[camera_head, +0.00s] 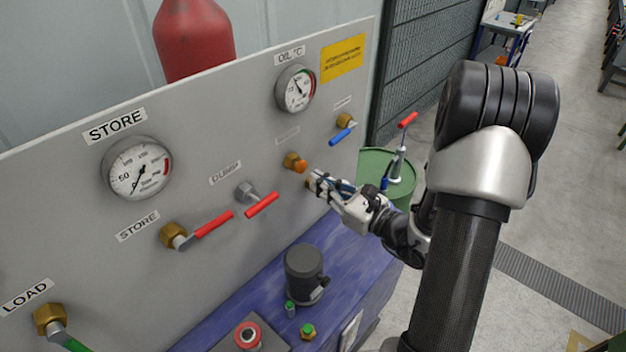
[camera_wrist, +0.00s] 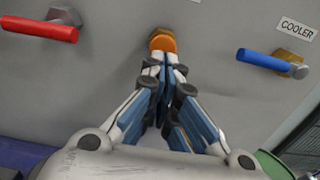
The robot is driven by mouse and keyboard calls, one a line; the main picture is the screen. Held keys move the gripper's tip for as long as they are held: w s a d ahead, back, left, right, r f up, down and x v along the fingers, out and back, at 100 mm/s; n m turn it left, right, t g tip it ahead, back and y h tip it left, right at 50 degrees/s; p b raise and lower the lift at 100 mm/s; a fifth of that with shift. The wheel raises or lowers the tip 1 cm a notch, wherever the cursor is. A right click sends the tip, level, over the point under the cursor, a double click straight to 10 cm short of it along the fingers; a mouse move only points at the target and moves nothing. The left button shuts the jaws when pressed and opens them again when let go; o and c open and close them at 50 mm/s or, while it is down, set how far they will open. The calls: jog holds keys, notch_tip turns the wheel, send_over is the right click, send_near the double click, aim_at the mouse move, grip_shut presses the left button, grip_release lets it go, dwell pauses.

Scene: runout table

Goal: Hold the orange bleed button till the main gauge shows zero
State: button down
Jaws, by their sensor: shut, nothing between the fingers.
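The orange bleed button (camera_head: 300,166) sits in a brass fitting on the grey panel, and it also shows at the top of the wrist view (camera_wrist: 162,43). My gripper (camera_head: 316,181) is shut and empty, just right of and below the button in the head view. In the wrist view the closed fingertips (camera_wrist: 163,66) are right at the button's lower edge; I cannot tell if they touch it. No gauge in view is labelled main. The STORE gauge (camera_head: 138,168) has its needle pointing down and slightly left. The oil temperature gauge (camera_head: 295,89) is higher up.
Red-handled valves (camera_head: 262,205) are left of the button. A blue-handled valve (camera_head: 342,135), labelled COOLER in the wrist view, is to its right. A dark motor (camera_head: 304,272) stands on the blue bench (camera_head: 232,301) below. A green drum (camera_head: 374,165) is behind my wrist.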

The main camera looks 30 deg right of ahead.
aim_at(303, 171)
jog(key=shift+x, duration=1.25)
jog(key=shift+x, duration=0.9)
jog(key=shift+w+r, duration=0.1)
jog(key=shift+r, duration=0.2)
dwell(5.5)
